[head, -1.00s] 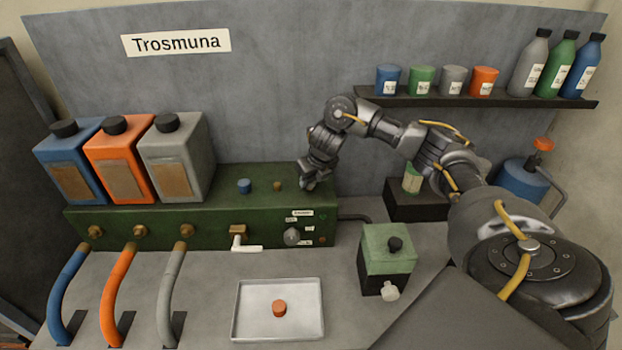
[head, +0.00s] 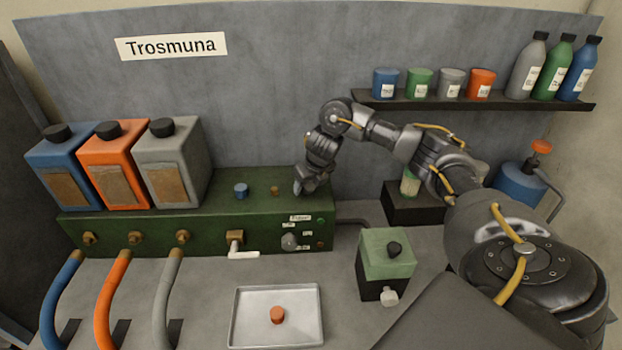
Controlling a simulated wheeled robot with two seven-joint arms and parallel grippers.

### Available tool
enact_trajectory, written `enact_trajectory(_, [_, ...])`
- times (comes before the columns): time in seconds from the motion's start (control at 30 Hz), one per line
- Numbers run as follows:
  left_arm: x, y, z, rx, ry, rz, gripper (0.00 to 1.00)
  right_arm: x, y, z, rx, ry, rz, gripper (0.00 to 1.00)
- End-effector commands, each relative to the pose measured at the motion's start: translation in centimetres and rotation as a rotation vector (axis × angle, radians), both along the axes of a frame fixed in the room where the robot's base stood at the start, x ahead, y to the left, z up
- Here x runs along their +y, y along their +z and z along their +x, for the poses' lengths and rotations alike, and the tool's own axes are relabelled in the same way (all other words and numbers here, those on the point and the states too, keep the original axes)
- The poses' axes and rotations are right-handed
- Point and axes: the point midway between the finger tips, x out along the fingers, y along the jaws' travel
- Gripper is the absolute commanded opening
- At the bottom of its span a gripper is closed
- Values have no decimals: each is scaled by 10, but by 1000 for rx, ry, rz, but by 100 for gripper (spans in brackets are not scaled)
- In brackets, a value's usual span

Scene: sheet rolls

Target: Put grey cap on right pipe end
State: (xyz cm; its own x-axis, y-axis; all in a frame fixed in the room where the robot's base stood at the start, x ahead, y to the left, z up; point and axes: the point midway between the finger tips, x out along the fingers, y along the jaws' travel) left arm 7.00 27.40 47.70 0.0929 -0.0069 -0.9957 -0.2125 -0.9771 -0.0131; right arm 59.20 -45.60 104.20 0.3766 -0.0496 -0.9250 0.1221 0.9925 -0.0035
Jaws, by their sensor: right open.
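My right gripper (head: 304,188) is open and points down at the right end of the top of the green box (head: 200,235). Its fingers cover the spot below them, so a right pipe end there is hidden. I cannot make out a grey cap; one may be hidden by the fingers. Left of the gripper, a bare brass pipe end (head: 275,190) stands on the box top. Further left, a blue cap (head: 241,190) stands on the same top. An orange cap (head: 277,315) lies in the metal tray (head: 245,332). My left gripper is not in view.
Blue, orange and grey canisters (head: 176,168) stand on the box's left part. A green-topped black block (head: 387,255) stands right of the tray. A shelf (head: 470,102) with cups and bottles is on the wall above my right arm. Hoses (head: 115,300) run down the box's front left.

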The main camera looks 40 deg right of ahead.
Motion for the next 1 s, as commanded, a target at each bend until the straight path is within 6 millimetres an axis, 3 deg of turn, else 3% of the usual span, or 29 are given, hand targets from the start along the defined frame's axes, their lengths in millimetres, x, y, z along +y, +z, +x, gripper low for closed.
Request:
enact_trajectory(0.3, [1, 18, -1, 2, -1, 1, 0, 1, 60, -22, -5, 1, -3, 58])
enact_trajectory(0.5, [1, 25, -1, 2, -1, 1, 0, 3, 84, -33, -1, 1, -2, 58])
enact_trajectory(1.0, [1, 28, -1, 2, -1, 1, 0, 4, 93, -39, 3, 1, 0, 58])
